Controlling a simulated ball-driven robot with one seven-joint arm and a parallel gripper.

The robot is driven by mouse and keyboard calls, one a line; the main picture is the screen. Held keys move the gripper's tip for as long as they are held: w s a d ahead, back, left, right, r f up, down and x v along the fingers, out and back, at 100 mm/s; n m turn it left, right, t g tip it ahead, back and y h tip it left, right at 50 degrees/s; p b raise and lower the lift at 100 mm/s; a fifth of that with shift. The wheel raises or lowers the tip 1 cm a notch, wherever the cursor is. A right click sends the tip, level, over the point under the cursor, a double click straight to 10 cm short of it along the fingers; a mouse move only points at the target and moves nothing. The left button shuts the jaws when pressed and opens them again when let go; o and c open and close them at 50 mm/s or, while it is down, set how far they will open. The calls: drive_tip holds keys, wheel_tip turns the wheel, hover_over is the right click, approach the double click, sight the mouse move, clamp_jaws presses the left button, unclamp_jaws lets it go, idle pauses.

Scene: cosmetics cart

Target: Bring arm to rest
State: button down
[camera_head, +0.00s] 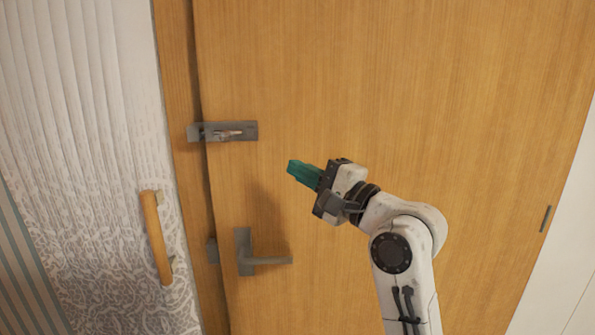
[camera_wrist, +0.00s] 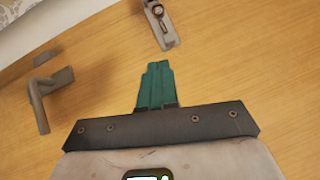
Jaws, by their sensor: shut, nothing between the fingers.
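My gripper (camera_head: 292,168) has teal fingers and is shut with nothing between them. In the head view it is raised in front of a wooden door (camera_head: 420,100), pointing left, to the right of a metal latch (camera_head: 236,131) and above a grey lever handle (camera_head: 266,260). The white arm bends up from the lower right. In the wrist view the shut fingers (camera_wrist: 156,70) point up the picture, with the latch (camera_wrist: 161,22) beyond their tips and the lever handle (camera_wrist: 40,98) to the left. I cannot tell the exact gap to the door.
A wooden door frame (camera_head: 176,100) runs along the door's left edge. Left of it is a pale patterned wall (camera_head: 90,130) with a wooden pull handle (camera_head: 156,237). A white surface (camera_head: 560,270) lies at the right.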

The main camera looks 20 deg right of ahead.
drive_tip(key=s+f+n+g+h, duration=0.25)
drive_tip(key=s+f, duration=0.25)
drive_tip(key=f, duration=0.6)
drive_tip(key=s+d+f+n+g+h, duration=0.1)
drive_tip(key=s+f+n+g, duration=0.2)
drive_tip(key=f, duration=0.9)
drive_tip(key=s+f+n+g+h, duration=0.25)
drive_tip(key=s+f, duration=0.35)
drive_tip(key=f, duration=0.5)
drive_tip(key=s+d+f+n+g+h, duration=0.1)
drive_tip(key=s+f+n+g, duration=0.1)
drive_tip(key=s, duration=0.7)
drive_tip(key=s+d+f+n+g+h, duration=0.1)
drive_tip(key=s+d+f+n+g, duration=0.1)
drive_tip(key=s+f+g, duration=0.2)
drive_tip(key=s+d+f+n+g+h, duration=0.1)
drive_tip(key=s+d+f+n+g, duration=0.1)
drive_tip(key=s+f, duration=0.6)
drive_tip(key=s+g, duration=0.1)
drive_tip(key=s, duration=0.4)
drive_tip(key=shift+s+d+f+n, duration=0.15)
drive_tip(key=shift+s+f+n, duration=0.05)
drive_tip(key=shift+s+n, duration=0.1)
